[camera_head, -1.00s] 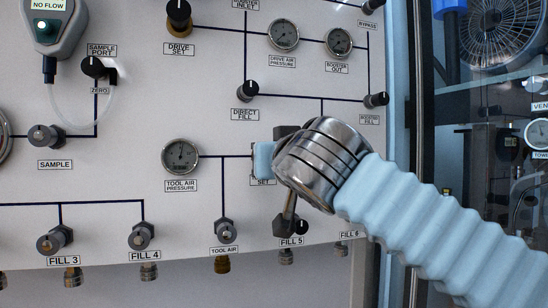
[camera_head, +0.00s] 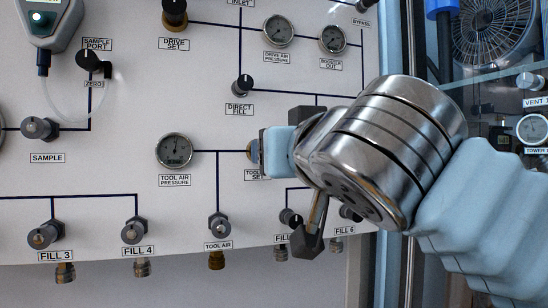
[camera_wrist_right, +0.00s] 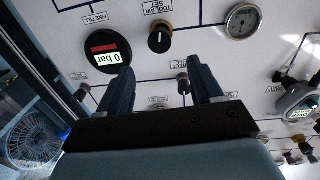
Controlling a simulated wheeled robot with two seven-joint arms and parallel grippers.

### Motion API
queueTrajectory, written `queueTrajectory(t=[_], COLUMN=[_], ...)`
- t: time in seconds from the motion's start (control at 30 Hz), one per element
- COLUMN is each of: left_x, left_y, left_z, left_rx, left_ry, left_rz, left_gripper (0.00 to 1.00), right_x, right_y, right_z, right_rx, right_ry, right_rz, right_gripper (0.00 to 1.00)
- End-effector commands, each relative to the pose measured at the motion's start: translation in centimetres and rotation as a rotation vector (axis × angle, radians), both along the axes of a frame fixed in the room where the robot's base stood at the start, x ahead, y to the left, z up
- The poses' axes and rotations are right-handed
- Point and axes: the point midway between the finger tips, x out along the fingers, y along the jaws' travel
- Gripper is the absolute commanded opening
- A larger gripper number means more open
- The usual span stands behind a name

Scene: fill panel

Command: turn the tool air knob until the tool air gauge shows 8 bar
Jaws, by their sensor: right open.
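The tool air set knob (camera_wrist_right: 160,37) is dark with a pale mark and shows in the right wrist view, above and between my fingertips. In the head view my right gripper hides most of it, leaving a brass edge beside the blue finger. My right gripper (camera_head: 277,148) is open; its two blue fingers also show in the right wrist view (camera_wrist_right: 160,75), apart from the knob with nothing between them. The tool air pressure gauge (camera_head: 174,150) is round with a dark face, left of the gripper. Its needle points roughly upward; the numbers are too small to read. My left gripper is out of view.
The direct fill knob (camera_head: 243,85) is above the gripper, the tool air fitting (camera_head: 218,227) below left. The fill 6 label (camera_head: 345,230) is near my wrist. A glazed frame with a fan (camera_head: 494,35) stands at right.

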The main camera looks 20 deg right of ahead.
Motion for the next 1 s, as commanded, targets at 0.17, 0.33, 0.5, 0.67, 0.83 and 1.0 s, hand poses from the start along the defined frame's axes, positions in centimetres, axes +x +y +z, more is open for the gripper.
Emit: queueTrajectory(t=[0.17, 0.33, 0.5, 0.67, 0.83, 1.0], left_x=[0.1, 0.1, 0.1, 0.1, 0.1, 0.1], left_y=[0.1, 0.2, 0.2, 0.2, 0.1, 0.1], left_z=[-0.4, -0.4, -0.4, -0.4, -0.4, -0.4], left_rx=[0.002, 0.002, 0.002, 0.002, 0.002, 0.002], left_ry=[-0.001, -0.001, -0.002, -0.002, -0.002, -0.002], left_rz=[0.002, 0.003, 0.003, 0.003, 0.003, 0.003], left_gripper=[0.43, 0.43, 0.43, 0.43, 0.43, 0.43], right_x=[-2.9, -3.8, -3.9, -3.9, -3.8, -3.8], right_y=[0.1, 0.1, 0.1, 0.1, 0.1, 0.1], right_z=[-0.1, -0.1, -0.1, 0.0, 0.0, 0.0], right_rx=[0.0, 0.0, 0.0, 0.0, 0.0, 0.0], right_ry=[-0.001, 0.001, 0.001, 0.001, 0.001, 0.001], right_rz=[-0.001, 0.0, 0.0, 0.0, 0.0, 0.0], right_gripper=[0.66, 0.66, 0.66, 0.66, 0.66, 0.66])
